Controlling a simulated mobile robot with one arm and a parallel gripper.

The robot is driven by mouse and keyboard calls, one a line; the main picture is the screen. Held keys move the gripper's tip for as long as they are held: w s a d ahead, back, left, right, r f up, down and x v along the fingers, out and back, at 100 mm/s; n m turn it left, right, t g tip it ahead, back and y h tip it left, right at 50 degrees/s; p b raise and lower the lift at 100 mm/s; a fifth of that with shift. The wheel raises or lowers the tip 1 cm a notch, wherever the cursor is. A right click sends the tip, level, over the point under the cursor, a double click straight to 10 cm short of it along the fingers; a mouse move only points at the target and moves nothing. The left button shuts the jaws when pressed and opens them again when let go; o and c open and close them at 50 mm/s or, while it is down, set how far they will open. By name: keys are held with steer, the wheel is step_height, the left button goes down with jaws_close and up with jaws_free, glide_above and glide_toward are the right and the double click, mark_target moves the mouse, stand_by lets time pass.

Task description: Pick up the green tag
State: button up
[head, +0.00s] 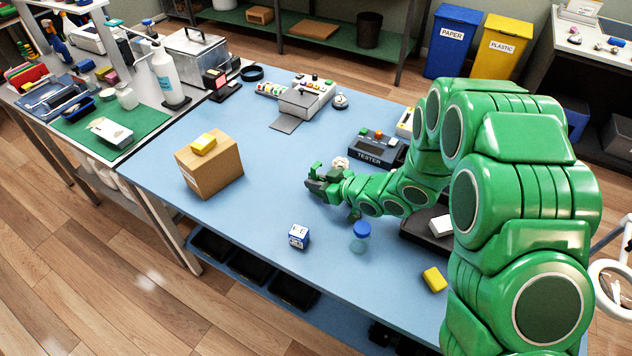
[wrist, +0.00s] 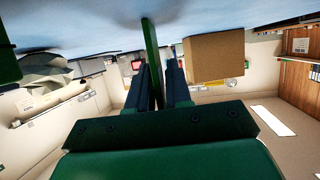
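In the wrist view the green tag (wrist: 151,55) shows edge-on as a thin upright strip between the two dark fingers of my gripper (wrist: 161,85). The fingers are close together on either side of it, and its outer end sticks out past them against the blue table top. In the head view my gripper (head: 318,185) is low over the middle of the blue table (head: 270,195). I cannot tell whether the tag touches the table.
A cardboard box (head: 222,170) with a yellow block (head: 203,144) on top stands left of my gripper. A crumpled white ball (head: 341,163) and the tester (head: 376,148) are close behind. A blue-white cube (head: 299,236) and a blue-capped jar (head: 361,236) stand in front.

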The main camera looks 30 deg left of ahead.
jaws_close()
